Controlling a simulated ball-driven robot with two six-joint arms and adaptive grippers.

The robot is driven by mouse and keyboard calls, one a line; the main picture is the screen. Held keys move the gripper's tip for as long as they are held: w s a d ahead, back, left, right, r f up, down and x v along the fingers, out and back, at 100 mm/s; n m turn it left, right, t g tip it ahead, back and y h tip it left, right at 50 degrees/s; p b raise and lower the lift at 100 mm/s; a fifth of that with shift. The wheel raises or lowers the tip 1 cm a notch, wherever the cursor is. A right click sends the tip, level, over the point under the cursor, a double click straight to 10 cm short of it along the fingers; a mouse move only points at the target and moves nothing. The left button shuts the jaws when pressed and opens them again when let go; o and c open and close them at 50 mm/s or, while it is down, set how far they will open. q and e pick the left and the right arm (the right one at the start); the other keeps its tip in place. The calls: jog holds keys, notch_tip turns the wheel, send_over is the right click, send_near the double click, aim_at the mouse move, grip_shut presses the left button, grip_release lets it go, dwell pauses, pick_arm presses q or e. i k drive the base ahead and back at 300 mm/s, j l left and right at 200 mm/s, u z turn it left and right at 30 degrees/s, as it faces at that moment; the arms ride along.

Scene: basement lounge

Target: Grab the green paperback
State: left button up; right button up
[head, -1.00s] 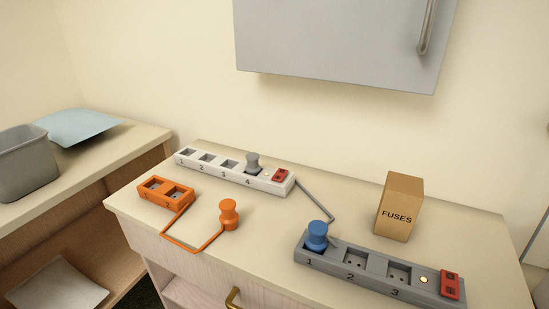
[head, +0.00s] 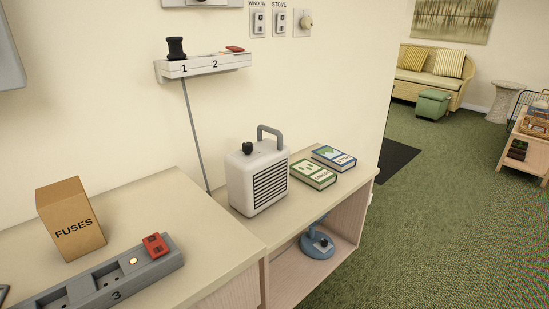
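The green paperback (head: 313,174) lies flat on the far part of the wooden cabinet top, with a white cover panel and green edges. A blue-covered book (head: 334,157) lies just behind it to the right. A white heater (head: 257,177) with a grey handle stands to its left, close by. Neither of my grippers shows in the head view.
A box marked FUSES (head: 71,219) and a grey power strip (head: 113,277) are on the nearer counter. A white wall strip (head: 208,65) hangs above, its cord running down behind the counter. A blue fan-like object (head: 317,243) sits on the shelf below. Green carpet lies open at right.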

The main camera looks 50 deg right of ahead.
aim_at(319, 177)
jog(key=z, duration=1.7)
